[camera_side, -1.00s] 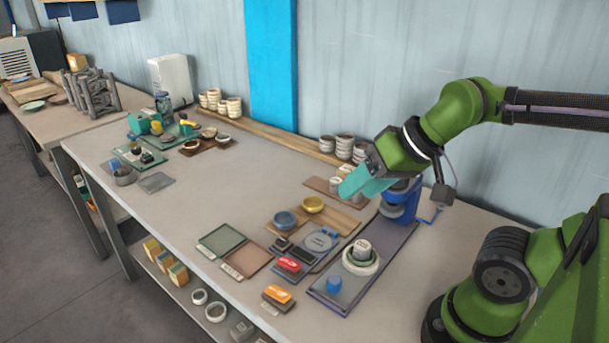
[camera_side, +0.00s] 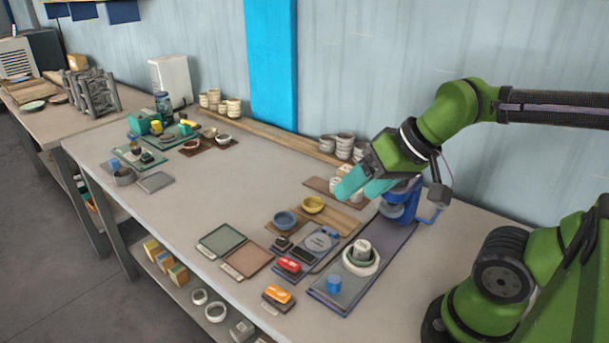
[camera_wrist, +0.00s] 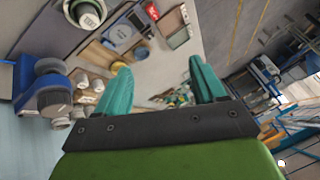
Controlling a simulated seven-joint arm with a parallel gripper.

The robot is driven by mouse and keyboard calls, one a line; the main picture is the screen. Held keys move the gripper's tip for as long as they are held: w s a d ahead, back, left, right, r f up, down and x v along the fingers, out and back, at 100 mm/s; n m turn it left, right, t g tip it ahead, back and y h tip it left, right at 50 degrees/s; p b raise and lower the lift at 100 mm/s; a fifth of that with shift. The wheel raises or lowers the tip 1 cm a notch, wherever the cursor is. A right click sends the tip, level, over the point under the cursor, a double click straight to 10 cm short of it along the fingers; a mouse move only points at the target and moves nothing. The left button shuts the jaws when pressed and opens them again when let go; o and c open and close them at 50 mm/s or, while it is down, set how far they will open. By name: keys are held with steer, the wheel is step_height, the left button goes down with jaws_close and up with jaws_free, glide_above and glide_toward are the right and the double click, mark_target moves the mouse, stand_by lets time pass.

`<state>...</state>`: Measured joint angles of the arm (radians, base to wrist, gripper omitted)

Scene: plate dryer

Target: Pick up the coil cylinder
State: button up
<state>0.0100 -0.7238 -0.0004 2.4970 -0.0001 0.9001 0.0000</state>
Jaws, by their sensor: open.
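My gripper (camera_side: 364,187) has two teal fingers, apart and empty, above the back right of the table; both fingers also show in the wrist view (camera_wrist: 160,68). Which thing is the coil cylinder I cannot tell for sure. A grey-white cylinder (camera_side: 363,247) stands inside a pale ring (camera_side: 361,266) on a dark blue tray (camera_side: 330,297). A small blue cylinder (camera_side: 333,283) stands near the tray's front end. Both are in front of and below my gripper, apart from it. The ring also shows in the wrist view (camera_wrist: 73,20).
A blue stand (camera_side: 398,209) is at the tray's back end, close beside my fingers. Stacked pale cups (camera_side: 340,145) stand along the wall.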

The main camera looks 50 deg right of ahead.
steer(key=w+d+f+g, duration=0.2)
steer(key=n+g+h, duration=0.2)
steer(key=n+g, duration=0.3)
steer(key=n, duration=0.4)
glide_above(363, 245)
step_height(363, 245, down, 17)
steer(key=shift+r, duration=0.1)
steer(key=shift+c, duration=0.5)
